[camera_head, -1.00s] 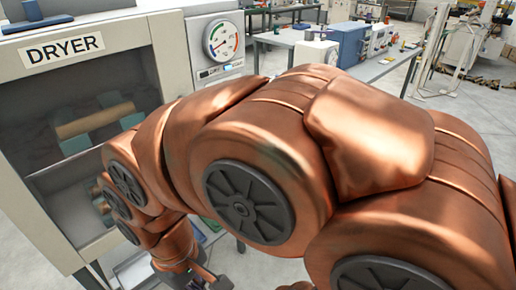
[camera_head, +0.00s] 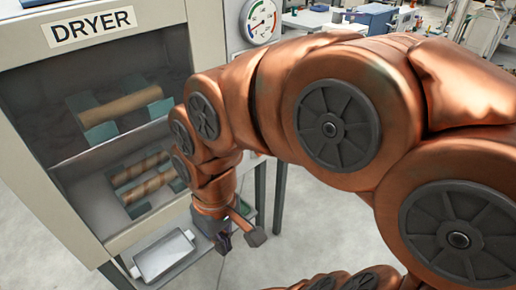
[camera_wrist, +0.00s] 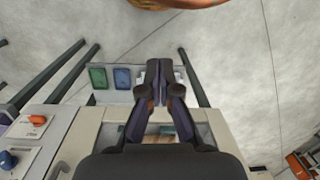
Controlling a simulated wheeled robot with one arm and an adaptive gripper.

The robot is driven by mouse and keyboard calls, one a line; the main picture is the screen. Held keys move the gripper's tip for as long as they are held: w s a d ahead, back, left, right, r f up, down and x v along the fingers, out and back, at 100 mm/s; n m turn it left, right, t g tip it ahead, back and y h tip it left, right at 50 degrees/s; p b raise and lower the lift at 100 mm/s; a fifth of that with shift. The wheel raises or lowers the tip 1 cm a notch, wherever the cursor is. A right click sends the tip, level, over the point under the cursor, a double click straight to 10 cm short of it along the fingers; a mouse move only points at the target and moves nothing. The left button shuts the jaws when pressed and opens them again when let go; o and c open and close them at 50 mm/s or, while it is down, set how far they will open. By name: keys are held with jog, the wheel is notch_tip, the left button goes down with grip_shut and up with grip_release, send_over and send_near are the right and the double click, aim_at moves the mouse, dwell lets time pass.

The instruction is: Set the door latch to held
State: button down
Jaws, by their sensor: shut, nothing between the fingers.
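The dryer is a grey cabinet with a DRYER label (camera_head: 90,27) at the left of the head view. Its front shows a dark interior with rolls inside. I cannot make out a door latch in either view. My gripper (camera_head: 238,241) points down beside the dryer's lower right front corner, apart from it. In the wrist view my gripper (camera_wrist: 160,70) has its dark fingers together, with nothing seen between them. Below the fingers, a pale casing (camera_wrist: 85,135) shows, partly hidden by my gripper.
A white tray (camera_head: 163,256) lies low below the dryer. A dial gauge (camera_head: 262,20) is at the dryer's upper right. Open floor (camera_head: 320,235) lies right of my gripper.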

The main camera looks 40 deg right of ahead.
jog(key=w+d+n+t+y+b, duration=0.1)
jog(key=w+d+t+b, duration=0.2)
jog(key=w+d, duration=0.5)
jog(key=w+d+t+y+b, duration=0.1)
jog(key=w+d+t+b, duration=0.4)
jog(key=w, duration=0.6)
jog(key=d+f+m+t+h+b, duration=0.1)
jog(key=d, duration=1.1)
jog(key=d+f+m+h+b, duration=0.1)
jog(key=d+f, duration=0.1)
jog(key=d, duration=1)
jog(key=shift+w+d+f+t+h+b, duration=0.2)
jog(key=shift+d+f+t+h+b, duration=0.05)
jog(key=shift+t+h+b, duration=0.15)
